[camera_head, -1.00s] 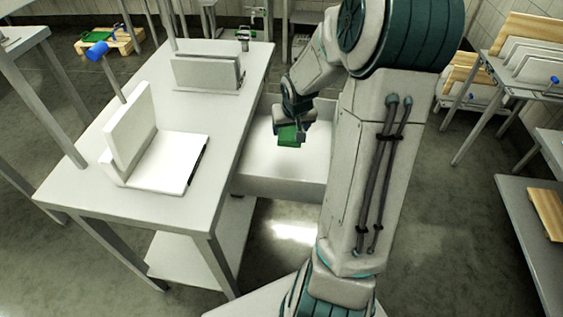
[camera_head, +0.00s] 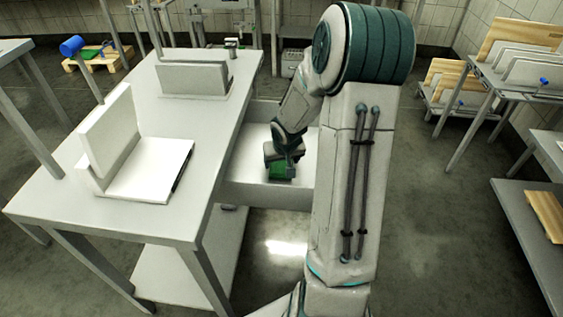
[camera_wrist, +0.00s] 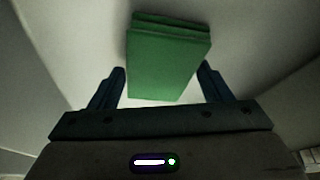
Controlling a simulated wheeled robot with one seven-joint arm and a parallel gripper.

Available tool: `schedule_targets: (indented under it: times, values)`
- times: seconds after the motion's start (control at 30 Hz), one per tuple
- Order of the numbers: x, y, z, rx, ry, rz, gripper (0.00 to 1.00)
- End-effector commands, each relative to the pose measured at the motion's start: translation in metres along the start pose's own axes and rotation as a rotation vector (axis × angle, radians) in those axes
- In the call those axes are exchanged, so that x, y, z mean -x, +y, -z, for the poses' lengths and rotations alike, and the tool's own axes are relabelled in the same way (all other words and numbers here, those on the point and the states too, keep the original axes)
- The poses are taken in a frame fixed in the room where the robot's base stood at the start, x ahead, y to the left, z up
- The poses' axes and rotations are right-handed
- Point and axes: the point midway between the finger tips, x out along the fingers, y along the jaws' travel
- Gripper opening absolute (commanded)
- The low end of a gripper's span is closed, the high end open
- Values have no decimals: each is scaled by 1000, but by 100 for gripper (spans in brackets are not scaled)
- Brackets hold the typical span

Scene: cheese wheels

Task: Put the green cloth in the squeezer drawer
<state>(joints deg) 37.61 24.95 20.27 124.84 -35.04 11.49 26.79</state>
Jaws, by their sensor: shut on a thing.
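The green cloth (camera_head: 281,172) is a folded rectangular stack between the fingers of my gripper (camera_head: 284,163). In the wrist view the cloth (camera_wrist: 168,62) lies between the two dark fingers (camera_wrist: 163,85), with pale surfaces around it. The open white drawer (camera_head: 262,195) juts out from the side of the white table. My gripper and the cloth are inside the drawer's outline, low over its floor. I cannot tell whether the cloth touches the floor. My arm hides the drawer's right end.
The white table (camera_head: 108,218) with upright white boards on trays stands left of the drawer. A blue-ended handle (camera_head: 72,46) rises at the far left. Racks with boards (camera_head: 520,75) stand at the right. The floor between is clear.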

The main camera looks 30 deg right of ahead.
Motion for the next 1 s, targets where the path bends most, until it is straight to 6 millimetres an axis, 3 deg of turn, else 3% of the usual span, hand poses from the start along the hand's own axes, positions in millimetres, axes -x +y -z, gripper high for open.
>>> schedule_targets:
  times: [0.23,0.27,0.33,0.7,1.0]
  values:
    - [-4,0,-1,1,1,0,46]
    - [-2,0,-1,1,1,0,80]
    - [-2,0,-1,1,1,0,96]
    - [3,0,1,0,1,0,96]
    - [65,1,4,-2,3,-2,96]
